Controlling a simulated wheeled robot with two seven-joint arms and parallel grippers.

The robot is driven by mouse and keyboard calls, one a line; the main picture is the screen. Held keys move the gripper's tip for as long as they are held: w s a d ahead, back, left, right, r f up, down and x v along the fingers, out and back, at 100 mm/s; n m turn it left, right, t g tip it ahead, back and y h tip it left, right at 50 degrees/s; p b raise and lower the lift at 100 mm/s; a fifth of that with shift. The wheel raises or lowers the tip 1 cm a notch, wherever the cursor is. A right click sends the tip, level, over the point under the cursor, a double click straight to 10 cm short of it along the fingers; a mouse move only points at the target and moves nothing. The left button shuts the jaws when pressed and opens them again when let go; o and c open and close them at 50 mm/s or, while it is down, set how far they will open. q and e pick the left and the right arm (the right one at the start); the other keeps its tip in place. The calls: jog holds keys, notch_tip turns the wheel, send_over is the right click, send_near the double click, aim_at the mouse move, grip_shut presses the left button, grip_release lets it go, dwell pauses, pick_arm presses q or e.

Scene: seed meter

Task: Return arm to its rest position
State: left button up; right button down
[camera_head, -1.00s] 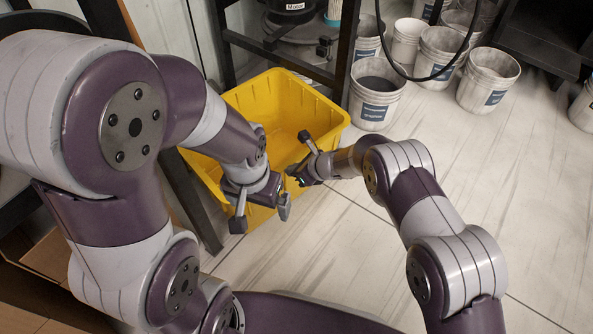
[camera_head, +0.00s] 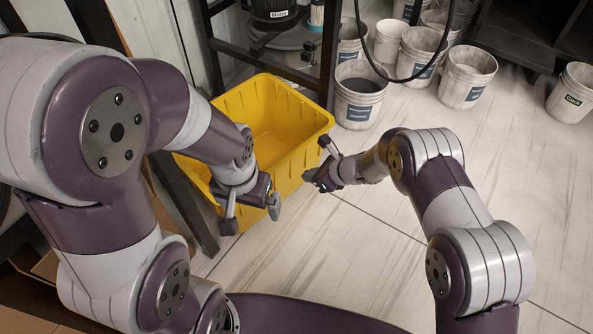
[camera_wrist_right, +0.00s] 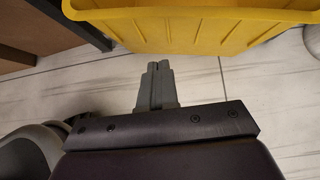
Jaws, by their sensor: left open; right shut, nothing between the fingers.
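My left gripper (camera_head: 250,213) hangs in front of the yellow bin (camera_head: 290,158), at its near left side in the head view. Its fingers are apart and hold nothing. Part of the bin is hidden behind my left arm.
Several white buckets (camera_head: 359,98) stand on the floor at the back right. A dark metal frame (camera_head: 265,45) stands behind the bin, with a black cable (camera_head: 362,45) hanging near it. The pale tiled floor (camera_head: 540,190) at right is clear.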

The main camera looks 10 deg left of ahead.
pick_arm(q)
jog(key=shift+r, duration=0.4)
pick_arm(e)
jog(key=shift+v, duration=0.9)
jog(key=s+d+r+n+g+h+p, duration=0.1)
jog(key=s+d+n+g+h, duration=0.25)
jog(key=s+d+n, duration=0.6)
jog(key=s+d+r+n+t+h+p, duration=0.1)
jog(key=s+d+r+n+h+p, duration=0.1)
jog(key=s+d+r+n, duration=0.6)
jog(key=s+d+r+n+h+p, duration=0.3)
jog(key=s+d+r+n, duration=0.2)
jog(key=d+r, duration=0.6)
pick_arm(q)
notch_tip(320, 180, up, 44)
jog(key=p, duration=3.8)
pick_arm(e)
notch_tip(320, 180, up, 41)
jog(key=a, duration=0.1)
jog(key=shift+w+r+t, duration=0.2)
jog(key=shift+w+t, duration=0.25)
